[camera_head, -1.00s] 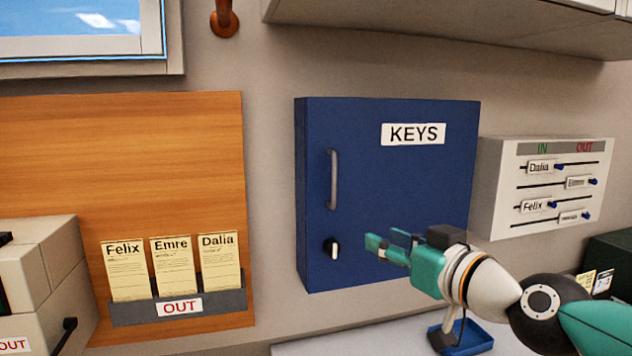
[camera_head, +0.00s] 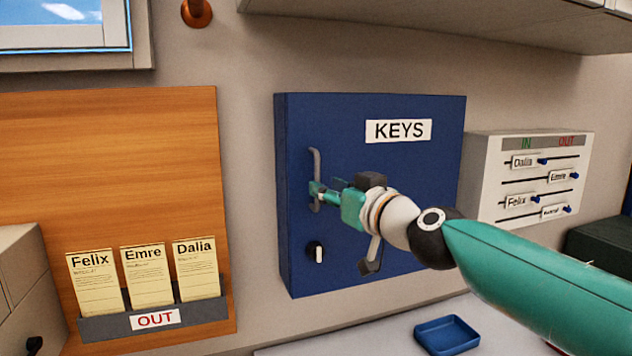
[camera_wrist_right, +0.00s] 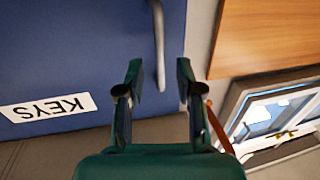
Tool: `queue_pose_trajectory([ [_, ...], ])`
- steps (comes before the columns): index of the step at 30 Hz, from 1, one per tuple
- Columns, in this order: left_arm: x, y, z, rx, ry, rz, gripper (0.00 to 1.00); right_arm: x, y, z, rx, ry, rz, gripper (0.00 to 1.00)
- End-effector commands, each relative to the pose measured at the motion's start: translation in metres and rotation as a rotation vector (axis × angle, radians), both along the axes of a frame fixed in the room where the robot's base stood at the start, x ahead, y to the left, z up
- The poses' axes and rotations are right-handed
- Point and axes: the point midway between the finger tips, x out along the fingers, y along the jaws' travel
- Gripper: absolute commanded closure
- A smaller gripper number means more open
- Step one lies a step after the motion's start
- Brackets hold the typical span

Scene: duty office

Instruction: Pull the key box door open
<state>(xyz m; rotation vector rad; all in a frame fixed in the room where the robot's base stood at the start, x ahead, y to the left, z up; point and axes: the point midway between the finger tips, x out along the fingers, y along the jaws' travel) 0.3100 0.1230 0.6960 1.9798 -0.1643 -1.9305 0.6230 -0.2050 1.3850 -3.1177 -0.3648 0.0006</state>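The blue key box (camera_head: 425,180) hangs on the wall with its door shut, marked KEYS (camera_head: 398,130). A grey vertical bar handle (camera_head: 317,163) is at the door's left side, above a knob (camera_head: 315,251). My right gripper (camera_head: 317,195) is at the handle's lower part and hides some of it. In the right wrist view the fingers of my right gripper (camera_wrist_right: 159,78) are apart, with the handle (camera_wrist_right: 159,45) in the gap between them. I cannot tell whether a finger touches it. My left gripper is not in view.
A wooden board (camera_head: 110,170) with an OUT card rack (camera_head: 155,318) is left of the box. A white IN/OUT panel (camera_head: 480,200) is right of it. A cabinet (camera_head: 450,25) overhangs above. A blue tray (camera_head: 447,335) lies on the surface below.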

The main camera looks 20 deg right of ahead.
Motion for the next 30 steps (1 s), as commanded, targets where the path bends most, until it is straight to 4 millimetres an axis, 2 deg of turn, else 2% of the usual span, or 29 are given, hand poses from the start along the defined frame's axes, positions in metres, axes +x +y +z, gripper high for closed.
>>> queue_pose_trajectory([
  [3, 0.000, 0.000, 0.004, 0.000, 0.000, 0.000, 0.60, 0.022, 0.005, 0.000, 0.000, 0.002, 0.000, 0.64],
  [9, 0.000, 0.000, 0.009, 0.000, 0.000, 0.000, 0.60, 0.042, 0.010, 0.001, 0.000, 0.001, -0.001, 0.64],
  [20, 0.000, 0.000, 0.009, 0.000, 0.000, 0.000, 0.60, 0.046, 0.010, 0.000, 0.000, 0.000, -0.001, 0.64],
  [23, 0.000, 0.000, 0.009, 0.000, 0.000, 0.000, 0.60, 0.046, 0.010, 0.000, 0.000, 0.000, -0.001, 0.77],
  [27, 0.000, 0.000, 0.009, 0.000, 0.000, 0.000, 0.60, 0.046, 0.010, 0.000, 0.000, 0.000, -0.001, 1.00],
  [30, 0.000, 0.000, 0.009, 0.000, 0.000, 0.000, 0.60, 0.046, 0.010, 0.000, 0.000, 0.000, -0.002, 1.00],
])
